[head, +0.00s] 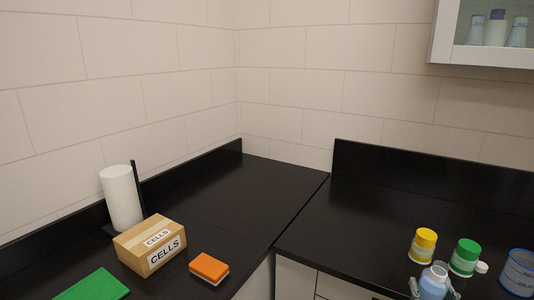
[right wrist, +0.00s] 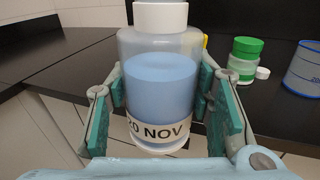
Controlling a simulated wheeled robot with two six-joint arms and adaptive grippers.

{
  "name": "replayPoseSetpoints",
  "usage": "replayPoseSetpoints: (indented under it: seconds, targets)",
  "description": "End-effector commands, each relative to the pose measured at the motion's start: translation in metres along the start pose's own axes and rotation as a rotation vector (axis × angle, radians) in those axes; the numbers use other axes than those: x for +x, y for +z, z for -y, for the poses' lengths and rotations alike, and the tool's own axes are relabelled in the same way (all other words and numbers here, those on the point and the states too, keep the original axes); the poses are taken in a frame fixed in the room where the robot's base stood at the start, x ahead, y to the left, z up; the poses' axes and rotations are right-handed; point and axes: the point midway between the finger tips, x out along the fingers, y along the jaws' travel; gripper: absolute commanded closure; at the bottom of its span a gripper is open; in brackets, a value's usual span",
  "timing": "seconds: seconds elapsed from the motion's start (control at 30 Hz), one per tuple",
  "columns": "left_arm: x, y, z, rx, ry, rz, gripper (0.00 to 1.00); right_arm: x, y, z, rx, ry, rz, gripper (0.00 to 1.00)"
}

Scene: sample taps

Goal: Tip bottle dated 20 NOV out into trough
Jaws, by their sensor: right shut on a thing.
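The bottle dated 20 NOV (right wrist: 160,90) is clear with blue contents, a white top and a white label reading "20 NOV". It stands upright between the teal pads of my right gripper (right wrist: 158,105), which is shut on it. In the head view the same bottle (head: 434,281) shows at the bottom right, with my right gripper (head: 431,288) around it near the counter's front edge. I cannot tell whether its white top is a cap or an open neck. No trough is plainly visible. My left gripper is not in view.
Behind the held bottle stand a yellow-capped bottle (head: 424,244), a green-capped bottle (head: 465,257), a small white cap (head: 482,267) and a blue-rimmed container (head: 518,272). On the left counter are a CELLS box (head: 150,246), orange sponge (head: 209,267), green mat (head: 92,286) and paper roll (head: 121,198).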

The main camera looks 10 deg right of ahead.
Motion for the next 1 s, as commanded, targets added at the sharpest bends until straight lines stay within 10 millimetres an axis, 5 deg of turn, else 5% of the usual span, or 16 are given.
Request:
replayPoseSetpoints:
  seconds: [0.5,0.77,1.0]
  targets:
    - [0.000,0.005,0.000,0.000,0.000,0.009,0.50,0.024,0.066,0.010,-0.005,0.100,-0.003,0.94]
    - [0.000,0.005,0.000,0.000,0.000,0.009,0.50,0.009,0.044,-0.038,-0.004,0.327,-0.012,0.94]
    - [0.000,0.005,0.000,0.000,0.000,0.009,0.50,-0.034,0.027,-0.107,-0.012,0.659,-0.022,0.94]
